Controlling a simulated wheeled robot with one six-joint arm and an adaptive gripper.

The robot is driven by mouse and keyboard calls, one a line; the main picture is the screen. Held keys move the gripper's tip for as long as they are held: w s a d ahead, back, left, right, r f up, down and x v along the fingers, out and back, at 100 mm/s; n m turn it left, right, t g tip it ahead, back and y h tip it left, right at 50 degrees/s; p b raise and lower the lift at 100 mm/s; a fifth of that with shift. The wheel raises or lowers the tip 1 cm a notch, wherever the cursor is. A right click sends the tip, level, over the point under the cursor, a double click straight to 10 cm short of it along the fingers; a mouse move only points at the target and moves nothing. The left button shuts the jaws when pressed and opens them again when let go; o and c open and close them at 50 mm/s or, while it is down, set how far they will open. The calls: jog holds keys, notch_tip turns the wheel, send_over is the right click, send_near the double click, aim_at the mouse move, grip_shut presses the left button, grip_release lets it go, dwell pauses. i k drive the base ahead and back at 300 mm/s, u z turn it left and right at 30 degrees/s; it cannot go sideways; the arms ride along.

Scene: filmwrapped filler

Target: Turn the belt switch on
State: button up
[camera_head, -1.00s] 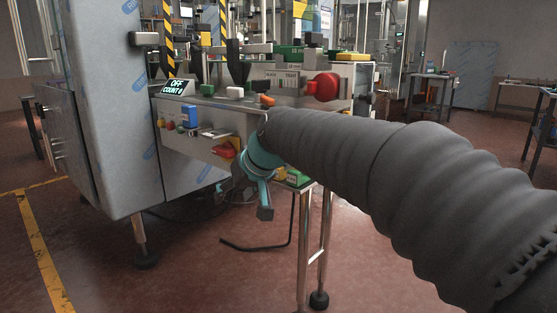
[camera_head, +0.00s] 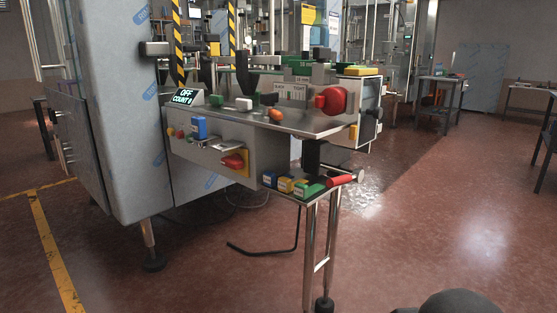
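A red rotary switch handle (camera_head: 233,161) sits on a yellow plate (camera_head: 246,163) on the front panel of the grey machine (camera_head: 215,168). No readable label marks it as the belt switch. A small display (camera_head: 185,98) above the panel reads OFF and COUNT 0. Small red and yellow buttons (camera_head: 176,133) are at the panel's left, beside a blue box (camera_head: 199,128). My gripper is out of view. Only a dark rounded piece of my arm shows at the bottom right edge, well away from the panel.
A larger red knob (camera_head: 331,100) stands above the machine's top, near a plate marked SLACK and TIGHT (camera_head: 291,92). A low shelf on metal legs (camera_head: 318,245) juts out at the front, holding several coloured boxes and a red cylinder (camera_head: 340,180).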

aim_at(235, 162)
jog(key=k, duration=1.25)
jog(key=u, duration=0.7)
jog(key=i, duration=1.3)
jog(key=z, duration=0.25)
